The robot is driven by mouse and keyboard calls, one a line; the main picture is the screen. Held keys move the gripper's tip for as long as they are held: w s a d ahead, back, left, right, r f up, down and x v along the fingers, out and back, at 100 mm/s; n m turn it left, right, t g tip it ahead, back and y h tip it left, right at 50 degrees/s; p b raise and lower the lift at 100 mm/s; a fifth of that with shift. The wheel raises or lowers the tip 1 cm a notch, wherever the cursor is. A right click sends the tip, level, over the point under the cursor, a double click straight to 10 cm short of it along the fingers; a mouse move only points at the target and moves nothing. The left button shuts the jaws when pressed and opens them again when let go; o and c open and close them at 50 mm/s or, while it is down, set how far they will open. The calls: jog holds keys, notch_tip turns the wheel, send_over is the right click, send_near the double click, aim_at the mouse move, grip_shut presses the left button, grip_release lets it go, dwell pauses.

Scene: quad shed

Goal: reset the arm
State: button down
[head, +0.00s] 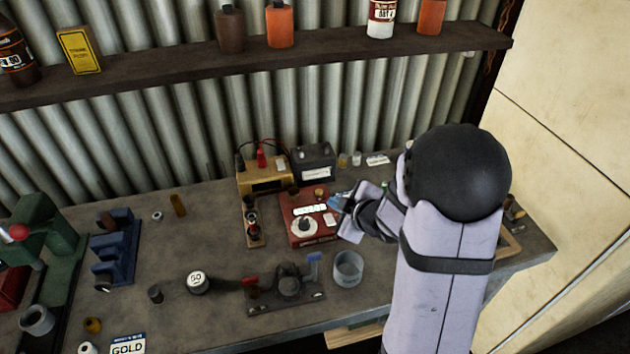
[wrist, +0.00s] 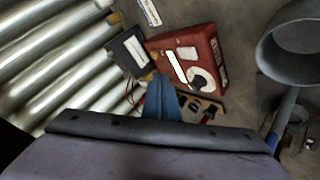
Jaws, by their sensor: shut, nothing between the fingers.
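My gripper (head: 338,200) is shut and empty, its blue fingertips close together. In the head view it hangs at the right part of the bench (head: 205,240), over the right edge of a red box (head: 300,235) with a white dial. My pale arm comes in from the lower right and hides part of the bench behind it. In the wrist view the blue fingers (wrist: 163,100) point toward the red box (wrist: 212,62). I cannot tell whether they touch it.
A tan charger (head: 264,186) and black battery (head: 315,168) stand behind the red box. A grey cup (head: 348,268) and a dark clamp fixture (head: 288,285) stand in front. A shelf (head: 180,72) with bottles crosses the corrugated wall. The bench is clearer left of centre.

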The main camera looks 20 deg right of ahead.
jog(key=shift+s+d+f+m+g+h, duration=0.1)
jog(key=shift+s+d+m+g+h, duration=0.2)
jog(key=shift+s+m, duration=0.1)
jog(key=s+a+m+g, duration=0.2)
jog(key=s+m+g, duration=0.1)
jog(key=s, duration=0.5)
jog(key=s+a+m+g, duration=0.2)
jog(key=s+m+g, duration=0.1)
jog(key=s, duration=0.5)
jog(key=s+a+m+g+h, duration=0.1)
jog(key=s+a+m+g, duration=0.2)
jog(key=s, duration=0.5)
jog(key=shift+f+m+g, duration=0.45)
jog(key=shift+m+g, duration=0.05)
jog(key=shift+m, duration=0.3)
